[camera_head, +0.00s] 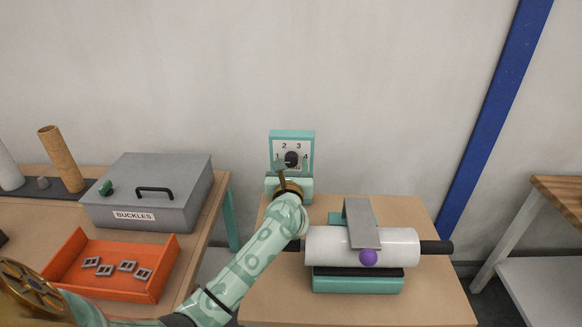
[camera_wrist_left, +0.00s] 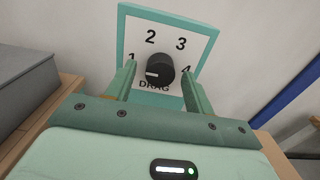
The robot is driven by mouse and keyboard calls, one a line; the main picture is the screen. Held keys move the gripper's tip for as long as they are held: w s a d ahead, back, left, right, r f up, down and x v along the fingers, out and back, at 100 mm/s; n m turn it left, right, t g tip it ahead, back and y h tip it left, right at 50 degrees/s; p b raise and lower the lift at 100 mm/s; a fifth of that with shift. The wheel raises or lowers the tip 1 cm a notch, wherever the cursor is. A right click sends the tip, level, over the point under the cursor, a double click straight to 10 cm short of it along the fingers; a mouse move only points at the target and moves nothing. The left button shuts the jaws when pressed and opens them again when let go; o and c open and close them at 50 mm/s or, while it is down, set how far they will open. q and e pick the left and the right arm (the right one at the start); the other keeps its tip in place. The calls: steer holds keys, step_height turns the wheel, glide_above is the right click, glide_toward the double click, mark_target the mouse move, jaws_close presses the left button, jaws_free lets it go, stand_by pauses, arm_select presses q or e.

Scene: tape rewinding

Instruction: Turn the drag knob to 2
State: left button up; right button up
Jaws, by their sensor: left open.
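The drag knob (camera_wrist_left: 160,70) is black and round, on a white dial panel (camera_head: 305,142) with a teal frame, marked 1 to 4 and DRAG. In the left wrist view, its white pointer mark points left, nearest the 1 side. My left gripper (camera_head: 283,171) is in front of the panel's lower part in the head view. In the wrist view the open left gripper (camera_wrist_left: 160,79) has one finger on each side of the knob, with gaps between. The fingers partly cover the 1 and the 4. My right gripper is not in view.
A grey BUCKLES box (camera_head: 185,190) and orange tray (camera_head: 70,258) with several buckles are left. The near right tabletop (camera_head: 435,300) is clear.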

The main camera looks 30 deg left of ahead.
arm_select(q)
steer(key=c, duration=1)
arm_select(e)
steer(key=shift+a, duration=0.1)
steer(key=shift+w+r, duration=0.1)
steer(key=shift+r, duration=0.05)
arm_select(q)
steer(key=m+p, duration=0.2)
steer(key=shift+r+p, duration=0.2)
steer(key=shift+p, duration=0.1)
steer(key=m+p, duration=0.3)
steer(key=m, duration=0.1)
steer(key=m+p, duration=0.2)
steer(key=m, duration=0.1)
steer(key=shift+f+p, duration=0.1)
steer(key=shift+p, duration=0.25)
steer(key=shift+f+m+p, duration=0.1)
steer(key=shift+m+p, duration=0.65)
steer(key=shift+m, duration=0.65)
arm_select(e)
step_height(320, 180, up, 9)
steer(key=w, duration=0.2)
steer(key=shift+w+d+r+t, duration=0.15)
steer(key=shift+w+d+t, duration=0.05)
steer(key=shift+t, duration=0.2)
arm_select(q)
steer(key=shift+f, duration=0.1)
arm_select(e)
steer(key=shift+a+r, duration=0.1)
